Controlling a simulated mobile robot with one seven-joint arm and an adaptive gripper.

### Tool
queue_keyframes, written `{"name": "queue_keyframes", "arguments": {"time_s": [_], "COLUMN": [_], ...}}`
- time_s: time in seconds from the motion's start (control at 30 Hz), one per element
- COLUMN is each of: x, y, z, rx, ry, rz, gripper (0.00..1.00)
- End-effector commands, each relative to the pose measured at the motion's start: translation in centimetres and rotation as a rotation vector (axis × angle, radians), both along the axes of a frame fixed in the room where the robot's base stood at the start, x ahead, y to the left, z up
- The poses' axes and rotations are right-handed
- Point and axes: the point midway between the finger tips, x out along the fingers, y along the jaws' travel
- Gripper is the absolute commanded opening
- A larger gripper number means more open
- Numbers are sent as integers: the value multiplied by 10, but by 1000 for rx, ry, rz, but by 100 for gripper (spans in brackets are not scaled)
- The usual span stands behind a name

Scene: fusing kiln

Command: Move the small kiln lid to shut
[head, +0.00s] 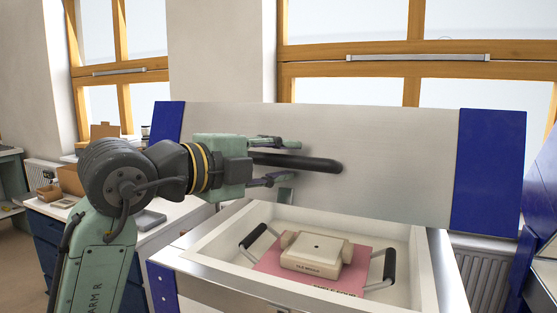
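The kiln lid (400,165) stands raised and tilted back behind the kiln body (440,270), a grey metal panel with blue ends. A black bar handle (325,165) sticks out from the lid's left half. My gripper (288,161) reaches in from the left, with its green-grey fingers apart, one above and one below the handle's left part. I cannot tell whether either finger touches the handle. The kiln's pale chamber is open below the lid.
Inside the chamber a cream block (315,257) sits on a pink sheet (270,264), between two black-gripped wire handles (390,265). A white-topped bench (150,222) with boxes stands at the left. Windows and a radiator (485,270) are behind.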

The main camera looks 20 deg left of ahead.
Motion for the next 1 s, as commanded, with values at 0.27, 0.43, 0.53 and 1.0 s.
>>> {"name": "queue_keyframes", "arguments": {"time_s": [0.27,0.43,0.53,1.0], "x": [0,0,0,0], "y": [0,0,0,0], "z": [0,0,0,-1], "rx": [0,0,0,0], "ry": [0,0,0,-1], "rz": [0,0,0,0], "gripper": [11,0,0,0]}}
